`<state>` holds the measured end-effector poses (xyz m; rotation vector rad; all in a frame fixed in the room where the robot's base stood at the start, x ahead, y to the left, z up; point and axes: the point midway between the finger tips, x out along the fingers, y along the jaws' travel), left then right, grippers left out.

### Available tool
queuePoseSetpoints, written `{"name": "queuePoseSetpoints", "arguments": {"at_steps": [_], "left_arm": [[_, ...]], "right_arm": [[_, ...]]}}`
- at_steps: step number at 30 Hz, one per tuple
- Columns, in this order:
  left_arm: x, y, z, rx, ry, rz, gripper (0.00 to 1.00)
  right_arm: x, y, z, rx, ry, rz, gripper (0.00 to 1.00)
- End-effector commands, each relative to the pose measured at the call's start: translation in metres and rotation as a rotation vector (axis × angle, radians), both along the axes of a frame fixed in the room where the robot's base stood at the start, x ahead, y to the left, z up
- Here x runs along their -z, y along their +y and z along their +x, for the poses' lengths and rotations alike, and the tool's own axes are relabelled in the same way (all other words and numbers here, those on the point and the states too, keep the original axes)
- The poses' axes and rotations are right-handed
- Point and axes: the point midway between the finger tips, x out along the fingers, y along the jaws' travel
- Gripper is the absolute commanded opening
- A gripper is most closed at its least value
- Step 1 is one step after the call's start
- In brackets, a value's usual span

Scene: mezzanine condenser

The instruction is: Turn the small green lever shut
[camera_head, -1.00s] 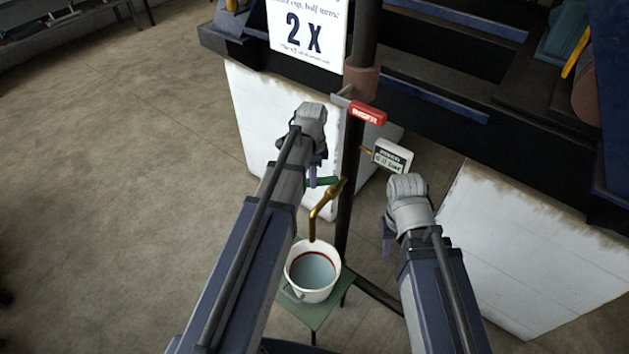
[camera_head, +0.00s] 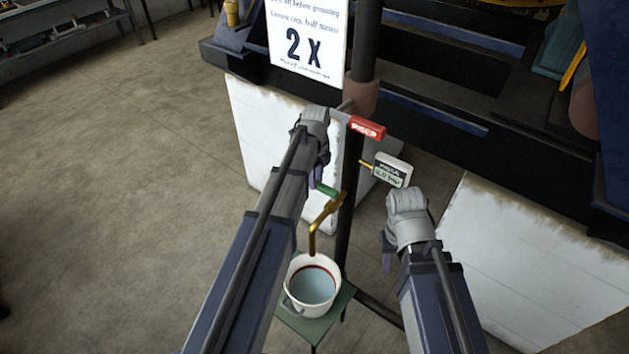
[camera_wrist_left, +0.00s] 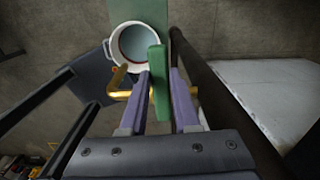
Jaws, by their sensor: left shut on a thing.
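The small green lever (camera_head: 328,190) sits at the top of a brass spout (camera_head: 314,229) on the dark upright pipe. In the left wrist view the green lever (camera_wrist_left: 159,80) lies between the two purple fingers of my left gripper (camera_wrist_left: 160,92). My left gripper, partly hidden behind its own arm in the head view (camera_head: 317,176), is shut on the lever. My right gripper (camera_head: 387,252) hangs right of the pipe, away from the lever; its jaw opening cannot be made out.
A white bucket (camera_head: 290,272) holding bluish liquid stands under the spout on a green stool (camera_head: 341,299). A red tag-like handle (camera_head: 367,127) and a small gauge with a display (camera_head: 392,170) are on the pipe above. White blocks flank the pipe.

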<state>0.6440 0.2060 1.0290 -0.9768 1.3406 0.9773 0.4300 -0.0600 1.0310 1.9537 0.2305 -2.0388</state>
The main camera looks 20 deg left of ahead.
Motion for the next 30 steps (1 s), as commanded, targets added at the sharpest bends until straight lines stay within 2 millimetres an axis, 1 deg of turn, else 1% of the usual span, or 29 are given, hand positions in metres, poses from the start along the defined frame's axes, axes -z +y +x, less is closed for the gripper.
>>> {"name": "queuePoseSetpoints", "arguments": {"at_steps": [7, 20, 21, 28, 30], "left_arm": [[-0.0001, -0.0012, 0.0037, 0.048, -0.002, 0.0, 0.0], [-0.0001, -0.0015, 0.0043, 0.055, -0.002, -0.001, 0.0], [-0.0002, -0.0015, 0.0043, 0.055, -0.002, 0.0, 0.33], [-0.0001, -0.0014, 0.0039, 0.054, -0.001, 0.0, 0.59], [-0.0001, -0.0013, 0.0037, 0.053, -0.001, 0.0, 0.6]], "right_arm": [[-0.0001, 0.0, 0.0, 0.0, 0.0, 0.0, 0.4], [-0.0001, 0.0, 0.0, 0.0, 0.0, 0.0, 0.4], [-0.0001, 0.0, 0.0, 0.0, 0.0, 0.0, 0.4], [-0.0001, 0.0, 0.0, 0.0, 0.0, 0.0, 0.4], [-0.0001, 0.0, 0.0, 0.0, 0.0, 0.0, 0.4]]}}
